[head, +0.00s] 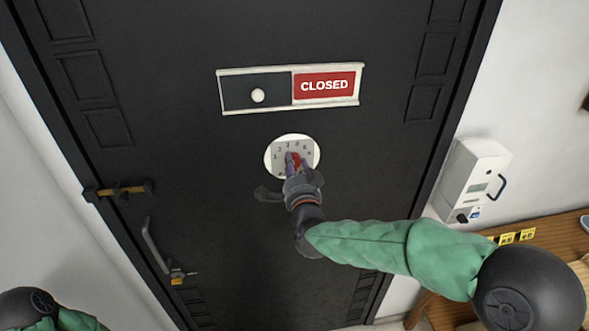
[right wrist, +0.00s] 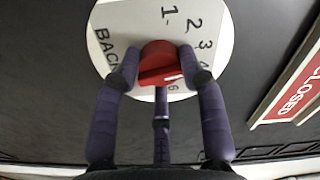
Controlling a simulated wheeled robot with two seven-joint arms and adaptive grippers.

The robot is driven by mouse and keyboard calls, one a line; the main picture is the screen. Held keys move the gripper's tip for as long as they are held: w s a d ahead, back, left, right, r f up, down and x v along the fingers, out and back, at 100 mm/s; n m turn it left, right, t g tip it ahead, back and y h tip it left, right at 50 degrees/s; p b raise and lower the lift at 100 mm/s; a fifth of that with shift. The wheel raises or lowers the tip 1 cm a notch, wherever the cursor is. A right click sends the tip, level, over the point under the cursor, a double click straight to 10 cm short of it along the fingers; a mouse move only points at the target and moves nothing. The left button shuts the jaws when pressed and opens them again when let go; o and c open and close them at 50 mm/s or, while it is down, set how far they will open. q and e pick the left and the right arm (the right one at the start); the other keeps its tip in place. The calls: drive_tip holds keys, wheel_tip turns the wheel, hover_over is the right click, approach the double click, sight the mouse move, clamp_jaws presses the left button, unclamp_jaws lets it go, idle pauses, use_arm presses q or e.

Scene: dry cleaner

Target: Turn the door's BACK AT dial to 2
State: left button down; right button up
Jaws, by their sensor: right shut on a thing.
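The BACK AT dial is a round white plate (head: 272,160) on the dark door, with a red knob (head: 296,159) in its middle. In the right wrist view the plate (right wrist: 125,18) shows BACK and the numbers 1, 2, 3 and more. My right gripper (head: 297,168) is shut on the red knob (right wrist: 158,58), with purple fingers on both sides of it and a third below. A small pale mark shows on the knob's lower right, towards the higher numbers; its exact reading is unclear. The fingers hide part of the plate. My left gripper is out of view.
A door handle (head: 155,247) and a latch (head: 120,190) are at left. A white wall box (head: 472,178) and a wooden counter (head: 560,229) are at right.

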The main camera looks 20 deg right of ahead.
drive_tip(key=shift+n, duration=3.2)
drive_tip(key=o, duration=1.1)
drive_tip(key=shift+o, duration=0.2)
drive_tip(key=v, duration=1.2)
